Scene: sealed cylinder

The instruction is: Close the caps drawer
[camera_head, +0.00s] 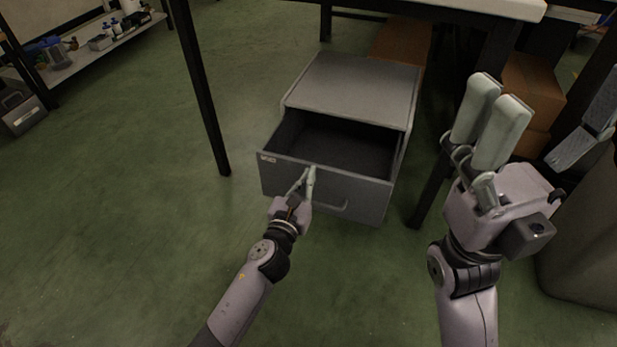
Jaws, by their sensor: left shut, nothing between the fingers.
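The grey drawer (345,192) is pulled out of a low grey cabinet (352,88) on the floor. Its inside is dark and looks empty. Its front has a small label at the upper left, too small to read, and a handle (332,206) low on the right part. My left gripper (308,178) is shut and empty, its fingertips at the upper middle of the drawer front; I cannot tell whether they touch it.
A table (470,8) with dark legs stands over and around the cabinet. Cardboard boxes (530,92) are under it at the right. A shelf (95,50) with small items is at the far left. The green floor left of the cabinet is clear.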

